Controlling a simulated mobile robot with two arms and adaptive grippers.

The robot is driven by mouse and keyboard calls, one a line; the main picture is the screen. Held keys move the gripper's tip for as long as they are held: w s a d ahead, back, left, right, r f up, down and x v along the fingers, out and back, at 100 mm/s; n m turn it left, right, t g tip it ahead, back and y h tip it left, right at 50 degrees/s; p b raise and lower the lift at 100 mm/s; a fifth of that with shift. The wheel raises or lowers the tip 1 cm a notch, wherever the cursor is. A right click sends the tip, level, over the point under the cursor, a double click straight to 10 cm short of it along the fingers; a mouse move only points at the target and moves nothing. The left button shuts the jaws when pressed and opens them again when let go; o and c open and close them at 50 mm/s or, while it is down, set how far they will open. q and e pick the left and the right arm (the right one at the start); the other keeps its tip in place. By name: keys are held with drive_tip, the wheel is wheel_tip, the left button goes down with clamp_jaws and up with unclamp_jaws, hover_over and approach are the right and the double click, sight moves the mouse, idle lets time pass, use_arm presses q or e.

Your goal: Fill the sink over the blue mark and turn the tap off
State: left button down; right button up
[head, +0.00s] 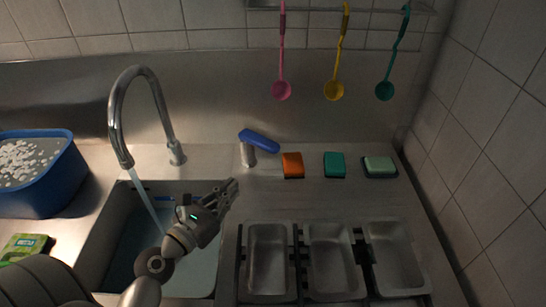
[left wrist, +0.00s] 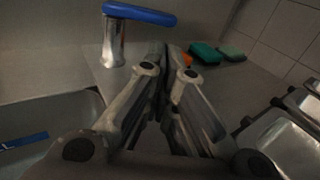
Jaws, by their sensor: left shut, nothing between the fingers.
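The curved metal tap (head: 142,80) pours a stream of water (head: 146,205) into the sink (head: 108,225). The blue mark (head: 163,198) is on the sink's back wall, partly hidden by my arm, and shows at the left wrist view's left edge (left wrist: 24,141). Water lies in the sink; its exact level against the mark is hard to tell. The tap's blue lever (head: 259,140) sits on a metal post right of the spout and shows in the left wrist view (left wrist: 139,14). My left gripper (head: 232,187) is shut and empty, apart from the lever, in front of and below it.
Orange (head: 292,165), teal (head: 335,164) and pale green (head: 380,166) sponges lie right of the lever. Metal trays (head: 270,262) stand at the front right. A blue tub (head: 50,190) and a green packet (head: 25,247) are at the left. Ladles (head: 334,90) hang above.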

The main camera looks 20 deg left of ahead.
use_arm(q)
drive_tip(key=shift+w+r, duration=0.15)
drive_tip(key=shift+w, duration=0.2)
drive_tip(key=p, duration=0.3)
approach(259, 141)
drive_tip(key=w+d+f, duration=0.1)
drive_tip(key=w, duration=0.1)
drive_tip(key=w+d, duration=0.1)
drive_tip(key=w, duration=0.1)
drive_tip(key=w+d+f, duration=0.1)
drive_tip(key=w+d, duration=0.1)
drive_tip(key=shift+f, duration=0.35)
drive_tip(key=shift+w+d+r+n+y+p, duration=0.1)
drive_tip(key=shift+w+r+n+y+p, duration=0.15)
drive_tip(key=shift+y+p, duration=0.35)
drive_tip(key=shift+w+d+n+y+p, duration=0.25)
drive_tip(key=shift+w+n+y+p, duration=0.15)
drive_tip(key=shift+n+y+p, duration=0.25)
